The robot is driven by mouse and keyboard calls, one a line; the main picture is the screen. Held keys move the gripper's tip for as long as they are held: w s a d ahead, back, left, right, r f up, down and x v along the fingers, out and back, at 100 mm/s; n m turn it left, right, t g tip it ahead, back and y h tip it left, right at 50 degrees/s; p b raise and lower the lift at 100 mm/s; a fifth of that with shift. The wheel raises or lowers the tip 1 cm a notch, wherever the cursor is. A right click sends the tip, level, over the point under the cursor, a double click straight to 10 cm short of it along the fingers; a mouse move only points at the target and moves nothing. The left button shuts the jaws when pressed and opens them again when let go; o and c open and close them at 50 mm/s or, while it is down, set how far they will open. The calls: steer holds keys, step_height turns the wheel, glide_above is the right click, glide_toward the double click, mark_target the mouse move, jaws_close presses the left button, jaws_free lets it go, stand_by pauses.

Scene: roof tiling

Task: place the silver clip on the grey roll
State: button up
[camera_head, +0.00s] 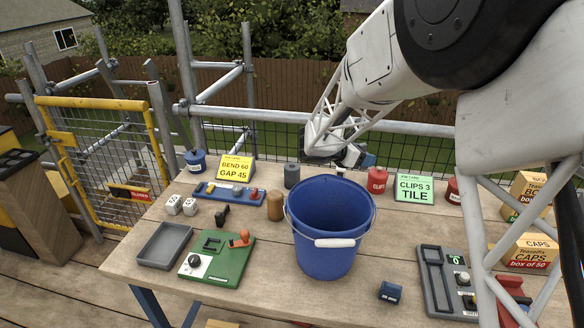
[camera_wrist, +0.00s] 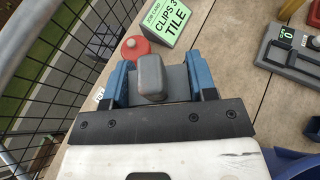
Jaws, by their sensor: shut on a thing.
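The grey roll (camera_head: 292,175) is a dark grey upright cylinder at the back of the table in the head view, left of my gripper. My gripper (camera_head: 349,157) is over the back of the table, behind the blue bucket. In the wrist view its blue fingers (camera_wrist: 160,85) are shut on a rounded grey piece (camera_wrist: 152,75), which looks like the silver clip. Its lower part is hidden. In the head view the held piece is too small to make out clearly.
A blue bucket (camera_head: 328,225) stands mid-table, close in front of my gripper. Scaffold rails run behind.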

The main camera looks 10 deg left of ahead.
steer(key=s+a+n+t+y, duration=0.2)
steer(key=s+a+n, duration=0.15)
steer(key=a, duration=1.45)
steer(key=shift+m, duration=0.45)
steer(key=f, duration=0.5)
steer(key=shift+s+d, duration=0.2)
glide_above(294, 166)
steer(key=shift+w+f, duration=0.1)
steer(key=shift+f, duration=0.65)
steer(key=shift+f, duration=1.75)
